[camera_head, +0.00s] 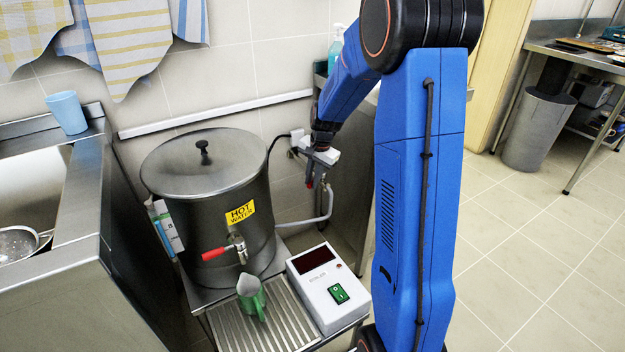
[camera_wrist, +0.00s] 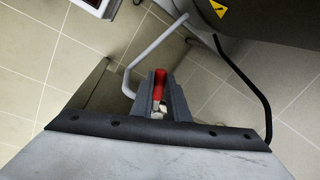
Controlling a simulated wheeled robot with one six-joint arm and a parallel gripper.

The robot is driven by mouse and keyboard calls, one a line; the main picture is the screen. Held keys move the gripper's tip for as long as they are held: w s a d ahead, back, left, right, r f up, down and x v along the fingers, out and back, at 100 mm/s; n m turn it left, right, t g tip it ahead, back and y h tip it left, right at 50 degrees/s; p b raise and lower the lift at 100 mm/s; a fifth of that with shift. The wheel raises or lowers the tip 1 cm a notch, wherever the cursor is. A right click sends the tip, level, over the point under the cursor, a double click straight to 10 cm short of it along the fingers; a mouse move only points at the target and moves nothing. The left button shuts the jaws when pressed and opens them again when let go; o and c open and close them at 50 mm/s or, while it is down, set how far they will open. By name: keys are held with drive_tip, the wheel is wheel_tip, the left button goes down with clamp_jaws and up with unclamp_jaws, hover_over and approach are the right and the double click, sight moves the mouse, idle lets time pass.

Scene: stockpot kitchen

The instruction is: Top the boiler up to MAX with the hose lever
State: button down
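The boiler (camera_head: 200,205) is a large steel pot with a lidded top and a yellow HOT WATER label. A tap (camera_head: 238,245) with a red handle is on its front. A white card with a blue strip (camera_head: 168,228) shows at its left side; any MAX mark is too small to read. A grey hose (camera_head: 328,205) runs at the boiler's right; it shows in the wrist view too (camera_wrist: 140,60). My gripper (camera_head: 318,182) is at the hose's upper end. In the wrist view its fingers are close together around the red lever (camera_wrist: 160,80), apparently shut on it.
A white control box (camera_head: 318,285) with a dark display and green switch stands at the boiler's front right. A green-handled jug (camera_head: 250,292) stands on the ribbed drip tray (camera_head: 285,318). A sink counter (camera_head: 80,205) is on the left. A black cable (camera_wrist: 250,75) hangs near my gripper.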

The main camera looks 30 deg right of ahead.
drive_tip(key=shift+w+a+m+h, duration=0.3)
drive_tip(key=shift+w+m, duration=0.5)
drive_tip(key=shift+m, duration=0.5)
drive_tip(key=shift+w+a+m+h, duration=0.25)
drive_tip(key=shift+w+m, duration=0.55)
drive_tip(key=shift+m, duration=0.5)
drive_tip(key=c, duration=1.7)
unclamp_jaws()
drive_tip(key=shift+r, duration=0.15)
drive_tip(key=s+r, duration=0.1)
drive_tip(key=r, duration=0.4)
drive_tip(key=s+r, duration=0.1)
drive_tip(key=r, duration=0.5)
drive_tip(key=s+r, duration=0.1)
drive_tip(key=r, duration=0.5)
drive_tip(key=shift+s, duration=0.2)
drive_tip(key=shift+f, duration=0.1)
